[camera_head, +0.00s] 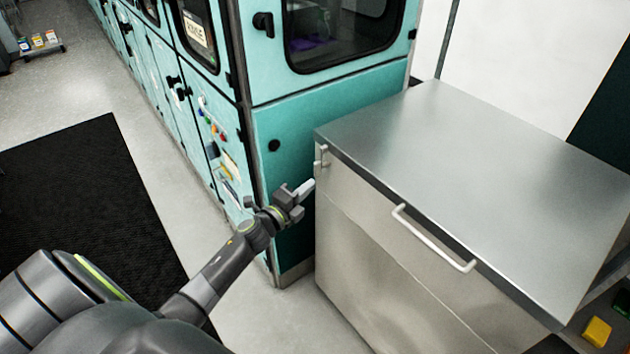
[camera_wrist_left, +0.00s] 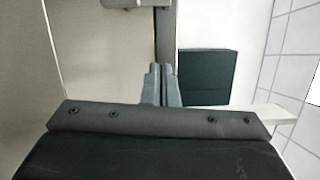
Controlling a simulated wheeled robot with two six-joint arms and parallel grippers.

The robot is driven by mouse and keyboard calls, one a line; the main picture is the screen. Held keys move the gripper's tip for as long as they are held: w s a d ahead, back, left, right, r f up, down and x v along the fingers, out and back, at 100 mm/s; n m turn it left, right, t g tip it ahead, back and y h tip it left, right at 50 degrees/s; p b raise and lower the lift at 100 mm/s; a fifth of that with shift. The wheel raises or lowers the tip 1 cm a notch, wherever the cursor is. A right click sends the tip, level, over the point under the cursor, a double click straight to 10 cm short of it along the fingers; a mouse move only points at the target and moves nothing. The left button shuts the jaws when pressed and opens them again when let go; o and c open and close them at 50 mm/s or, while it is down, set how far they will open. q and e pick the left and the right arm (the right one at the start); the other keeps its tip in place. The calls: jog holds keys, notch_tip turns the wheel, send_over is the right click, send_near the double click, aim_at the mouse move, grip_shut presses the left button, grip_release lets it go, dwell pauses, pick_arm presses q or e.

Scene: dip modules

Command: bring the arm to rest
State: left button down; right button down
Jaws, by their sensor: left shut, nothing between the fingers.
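My left arm comes in from the lower left in the head view. Its gripper (camera_head: 303,190) is beside the near left edge of a steel cabinet (camera_head: 480,180), in front of the teal machine (camera_head: 320,125). In the left wrist view the gripper's fingers (camera_wrist_left: 161,86) are together with nothing between them. The cabinet's lid is down, and a bar handle (camera_head: 432,240) is on its front. I cannot tell whether the gripper touches the cabinet. My right gripper is not in view.
A black mat (camera_head: 85,200) lies on the grey floor at the left. A yellow block (camera_head: 597,331) shows at the lower right, by the cabinet. Small coloured boxes (camera_head: 38,42) stand at the far upper left. The floor strip between mat and machine is clear.

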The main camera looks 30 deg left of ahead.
pick_arm(q)
jog(key=s+a+f+n+g+y, duration=0.1)
jog(key=s+f+n+g+y, duration=0.2)
jog(key=s+f, duration=0.5)
jog(key=s+a+f+n+g, duration=0.2)
jog(key=s+f+n, duration=0.25)
jog(key=f, duration=0.75)
jog(key=s+a+f+n+g+y, duration=0.1)
jog(key=s+f+n+g+y, duration=0.15)
jog(key=s+f+n, duration=0.55)
jog(key=s+d+f+n+g, duration=0.2)
jog(key=s+f, duration=0.3)
jog(key=s, duration=0.5)
jog(key=s+d+f+n+g+h, duration=0.1)
jog(key=s+d+f+n+g, duration=0.1)
jog(key=s+f, duration=0.4)
jog(key=s+d+f+n+g, duration=0.2)
jog(key=s+f+g, duration=0.3)
jog(key=s, duration=0.9)
jog(key=shift+s+d+f+h, duration=0.3)
jog(key=shift+d+f, duration=0.2)
jog(key=shift+d, duration=0.2)
jog(key=shift+w+g, duration=0.1)
jog(key=shift+g, duration=0.15)
